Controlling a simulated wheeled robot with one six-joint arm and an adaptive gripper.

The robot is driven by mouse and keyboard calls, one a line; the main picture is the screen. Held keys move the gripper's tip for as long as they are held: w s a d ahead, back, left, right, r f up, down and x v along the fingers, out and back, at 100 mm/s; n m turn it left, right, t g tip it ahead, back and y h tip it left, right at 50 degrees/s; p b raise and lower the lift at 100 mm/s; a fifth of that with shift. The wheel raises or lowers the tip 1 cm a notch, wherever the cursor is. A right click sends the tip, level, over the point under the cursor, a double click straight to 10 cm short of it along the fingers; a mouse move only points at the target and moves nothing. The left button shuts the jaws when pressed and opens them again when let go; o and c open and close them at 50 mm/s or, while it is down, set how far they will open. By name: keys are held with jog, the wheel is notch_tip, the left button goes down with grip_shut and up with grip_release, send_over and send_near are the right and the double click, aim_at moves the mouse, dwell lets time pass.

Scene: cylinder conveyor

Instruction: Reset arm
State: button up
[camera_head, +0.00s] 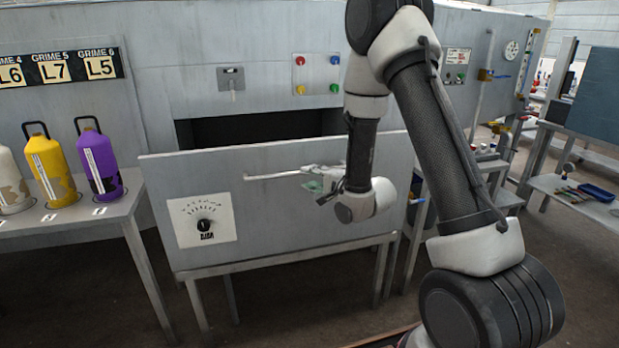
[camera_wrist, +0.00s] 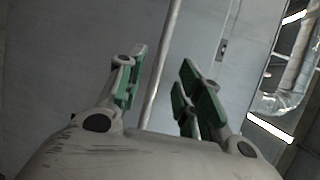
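My arm (camera_head: 430,120) reaches down in front of a grey machine with an open dark slot. My gripper (camera_head: 312,183) is at the right part of a long pale handle bar (camera_head: 265,176) on the machine's front panel (camera_head: 290,215). In the wrist view my gripper (camera_wrist: 163,88) has its two green-padded fingers spread apart. The handle bar (camera_wrist: 164,65) shows between them in the picture. I see no contact between the pads and the bar, and I cannot tell how deep the bar lies between them.
A dial plate (camera_head: 205,220) is on the panel's left. Yellow (camera_head: 52,172) and purple (camera_head: 99,165) cylinders and a cream one (camera_head: 12,185) stand on a table at left. Coloured buttons (camera_head: 317,75) are above the slot. A side bench (camera_head: 580,205) stands at right.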

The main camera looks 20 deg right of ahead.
jog(key=s+d+f+n+g+h, duration=0.3)
jog(key=s+f+n+g, duration=0.2)
jog(key=f, duration=0.6)
jog(key=s+d+n+g+h, duration=0.2)
jog(key=s+d+n+g, duration=0.2)
jog(key=s, duration=0.3)
jog(key=s+d+r+n, duration=0.2)
jog(key=s+r, duration=1)
jog(key=r, duration=0.2)
jog(key=s+d+r+n+g+h, duration=0.1)
jog(key=s+d+r+n, duration=0.2)
jog(key=s+r, duration=1)
jog(key=shift+s+d+r, duration=0.15)
jog(key=shift+s+r, duration=0.1)
jog(key=shift+r, duration=0.15)
jog(key=shift+g, duration=0.3)
